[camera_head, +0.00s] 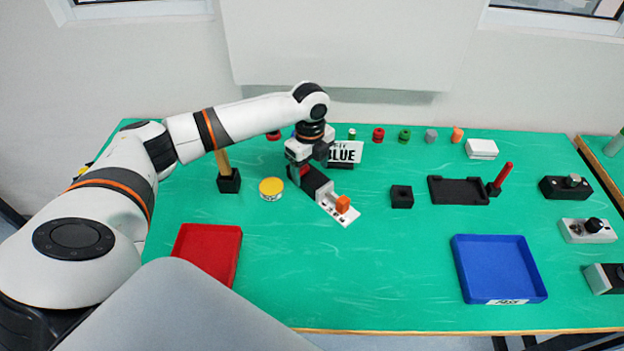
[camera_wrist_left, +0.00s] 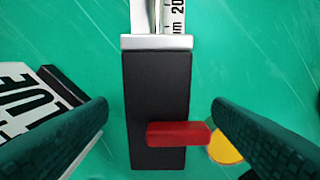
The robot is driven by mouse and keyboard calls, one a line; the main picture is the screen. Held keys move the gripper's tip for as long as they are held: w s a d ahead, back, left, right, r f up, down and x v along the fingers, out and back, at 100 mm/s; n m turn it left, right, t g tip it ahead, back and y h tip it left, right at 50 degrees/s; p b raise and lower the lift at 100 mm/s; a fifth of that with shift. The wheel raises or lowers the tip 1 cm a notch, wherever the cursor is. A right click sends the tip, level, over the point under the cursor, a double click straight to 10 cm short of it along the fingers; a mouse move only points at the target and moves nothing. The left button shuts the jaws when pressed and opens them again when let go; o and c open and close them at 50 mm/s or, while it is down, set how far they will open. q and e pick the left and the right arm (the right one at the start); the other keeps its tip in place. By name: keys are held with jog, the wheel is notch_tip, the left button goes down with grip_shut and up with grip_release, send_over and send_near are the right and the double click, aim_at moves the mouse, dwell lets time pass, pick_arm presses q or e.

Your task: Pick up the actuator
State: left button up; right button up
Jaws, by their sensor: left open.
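A device that looks like the actuator has a black body (camera_head: 316,182) with a white scaled strip (camera_head: 338,210) running toward the lower right and an orange block (camera_head: 343,204) on it. In the left wrist view its black body (camera_wrist_left: 157,85) has a red lever (camera_wrist_left: 178,134) across it and a metal end with a ruler strip above. My left gripper (camera_head: 303,170) is over the lever end of the body. It is open, with its fingers (camera_wrist_left: 160,120) on either side of the body and lever, apart from them. My right gripper is out of view.
A red tray (camera_head: 240,252) is front left, a blue tray (camera_head: 545,290) front right. A black block (camera_head: 401,197) is to the right. The front middle is clear.

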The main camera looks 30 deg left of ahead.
aim_at(311, 175)
pick_arm(q)
jog(key=shift+w+f, duration=0.1)
jog(key=shift+f, duration=1.4)
jog(key=shift+r, duration=0.1)
jog(key=c, duration=1.5)
notch_tip(311, 175, up, 8)
jog(key=shift+d+r+b, duration=0.1)
jog(key=shift+b, duration=0.35)
jog(key=d+p, duration=0.1)
jog(key=p, duration=0.4)
jog(key=d+p, duration=0.1)
jog(key=p, duration=0.4)
jog(key=d+p, duration=0.2)
jog(key=p, duration=0.2)
jog(key=shift+s+r+p, duration=0.35)
jog(key=shift+p, duration=0.05)
jog(key=shift+s+d+f+p, duration=0.1)
jog(key=shift+d+f+p, duration=0.1)
jog(key=shift+p, duration=0.1)
jog(key=shift+s+f, duration=0.1)
jog(key=shift+f, duration=0.15)
notch_tip(311, 175, down, 7)
jog(key=b, duration=0.7)
jog(key=shift+r, duration=0.1)
